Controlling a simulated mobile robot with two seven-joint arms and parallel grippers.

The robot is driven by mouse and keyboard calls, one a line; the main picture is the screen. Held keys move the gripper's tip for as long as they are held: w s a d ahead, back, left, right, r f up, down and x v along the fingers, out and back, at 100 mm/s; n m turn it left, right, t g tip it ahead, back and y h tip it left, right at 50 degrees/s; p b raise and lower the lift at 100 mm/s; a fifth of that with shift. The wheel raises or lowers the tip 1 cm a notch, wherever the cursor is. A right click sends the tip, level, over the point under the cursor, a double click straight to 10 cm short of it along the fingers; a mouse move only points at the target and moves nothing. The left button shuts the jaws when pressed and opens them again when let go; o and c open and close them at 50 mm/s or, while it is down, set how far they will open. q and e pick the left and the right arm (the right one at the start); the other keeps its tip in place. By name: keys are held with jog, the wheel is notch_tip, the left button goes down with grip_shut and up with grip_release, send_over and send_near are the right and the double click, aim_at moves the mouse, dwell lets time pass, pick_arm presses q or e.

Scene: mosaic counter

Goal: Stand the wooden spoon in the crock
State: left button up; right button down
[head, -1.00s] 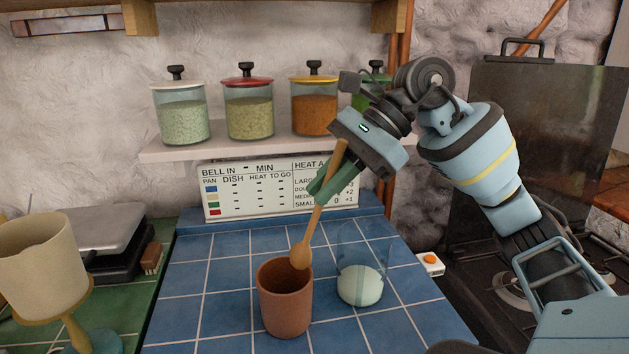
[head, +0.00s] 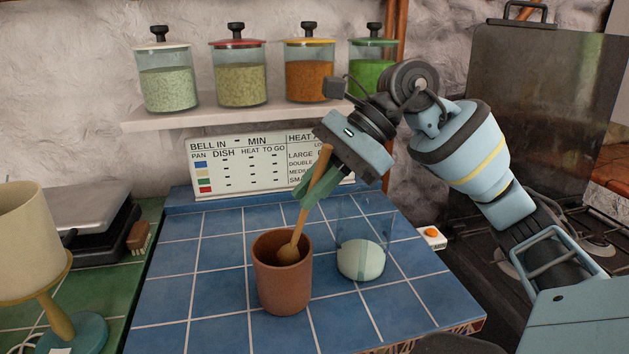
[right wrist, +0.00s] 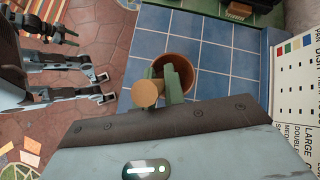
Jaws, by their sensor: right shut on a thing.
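The brown clay crock (head: 284,288) stands upright on the blue tiles, its mouth open upward. The wooden spoon (head: 318,182) is tilted, its bowl low inside the crock's mouth and its handle leaning up to the right. My right gripper (head: 311,193) is shut on the handle, above and to the right of the crock. In the right wrist view, the handle's end (right wrist: 146,94) shows at the green fingers (right wrist: 173,84), with the crock's rim (right wrist: 192,62) partly hidden behind them. I cannot tell whether the spoon touches the crock. My left gripper is not visible in the head view.
A clear glass with pale contents (head: 361,258) stands close right of the crock. A lettered board (head: 250,172) stands behind, below a shelf (head: 200,118) with several jars. A lamp (head: 62,320) is at left. Blue tiles left of the crock are free.

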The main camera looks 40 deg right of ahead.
jog(key=shift+w+a+f+b, duration=0.1)
jog(key=shift+f+b, duration=0.1)
jog(key=shift+f, duration=0.2)
jog(key=shift+w+f+b, duration=0.1)
jog(key=shift+f+b, duration=0.05)
jog(key=shift+f, duration=0.25)
jog(key=shift+w+a+f+b, duration=0.1)
jog(key=shift+w+f+b, duration=0.1)
jog(key=shift+f, duration=0.2)
jog(key=shift+w+f+b, duration=0.1)
jog(key=shift+f+b, duration=0.1)
jog(key=shift+f, duration=0.15)
jog(key=c, duration=0.6)
grip_release()
